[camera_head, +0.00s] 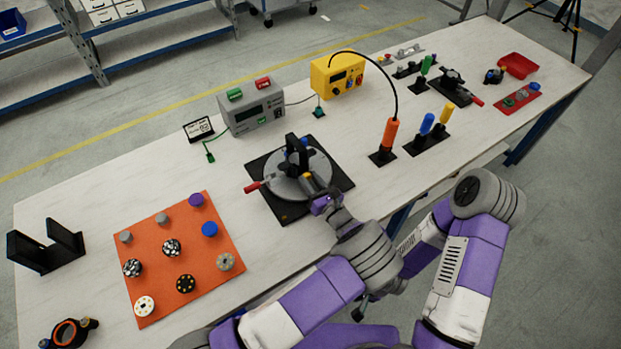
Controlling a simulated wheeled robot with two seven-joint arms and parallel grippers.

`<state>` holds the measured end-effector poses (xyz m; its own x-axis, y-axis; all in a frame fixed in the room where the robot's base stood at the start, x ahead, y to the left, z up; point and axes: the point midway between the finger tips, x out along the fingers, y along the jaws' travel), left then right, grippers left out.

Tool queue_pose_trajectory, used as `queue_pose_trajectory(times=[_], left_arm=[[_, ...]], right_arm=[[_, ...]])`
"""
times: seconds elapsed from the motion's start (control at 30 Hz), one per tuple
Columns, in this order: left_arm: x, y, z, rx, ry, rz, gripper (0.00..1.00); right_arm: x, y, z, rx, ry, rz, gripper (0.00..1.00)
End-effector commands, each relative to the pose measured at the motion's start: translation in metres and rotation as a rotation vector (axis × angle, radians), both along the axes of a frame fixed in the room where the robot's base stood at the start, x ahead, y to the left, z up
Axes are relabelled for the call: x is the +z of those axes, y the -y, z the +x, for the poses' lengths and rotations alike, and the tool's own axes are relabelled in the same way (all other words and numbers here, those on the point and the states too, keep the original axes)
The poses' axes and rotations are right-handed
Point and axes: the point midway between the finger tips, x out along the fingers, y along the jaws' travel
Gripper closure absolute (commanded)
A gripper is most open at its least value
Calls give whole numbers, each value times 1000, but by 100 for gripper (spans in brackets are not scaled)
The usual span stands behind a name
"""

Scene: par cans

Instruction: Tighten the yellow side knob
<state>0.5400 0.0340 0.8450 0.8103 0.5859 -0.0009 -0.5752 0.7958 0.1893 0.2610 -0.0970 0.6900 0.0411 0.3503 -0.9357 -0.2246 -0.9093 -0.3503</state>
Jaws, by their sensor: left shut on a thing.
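A round grey fixture (285,186) with a black upright clamp sits on a black base plate (268,208) in the middle of the table. A red-tipped handle (252,187) sticks out on its left side. The small yellow side knob (308,177) shows on its near right side. My left gripper (317,193) is at this knob, shut on it; its fingertips are small and partly hidden, so the exact grip is hard to see. My right gripper is not in view.
An orange mat (155,295) with several round pieces lies at left, beside a black bracket (45,246). A grey box (252,108) and a yellow box (337,75) stand behind. An orange-handled tool (389,135) and other tools stand at right.

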Motion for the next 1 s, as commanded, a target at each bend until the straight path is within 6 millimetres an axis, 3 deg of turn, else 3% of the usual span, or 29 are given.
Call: queue_pose_trajectory(times=[0.2,0.57,0.6,0.73,0.77,1.0], left_arm=[[1,0,0,1,-101,139,98],[0,0,0,1,-116,163,98],[0,0,0,1,-116,163,65],[0,0,0,1,-116,162,45],[0,0,0,1,-116,162,41],[0,1,0,0,-116,162,41]], right_arm=[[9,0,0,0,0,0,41],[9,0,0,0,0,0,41],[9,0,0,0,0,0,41],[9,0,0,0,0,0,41],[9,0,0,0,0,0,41],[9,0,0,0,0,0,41]])
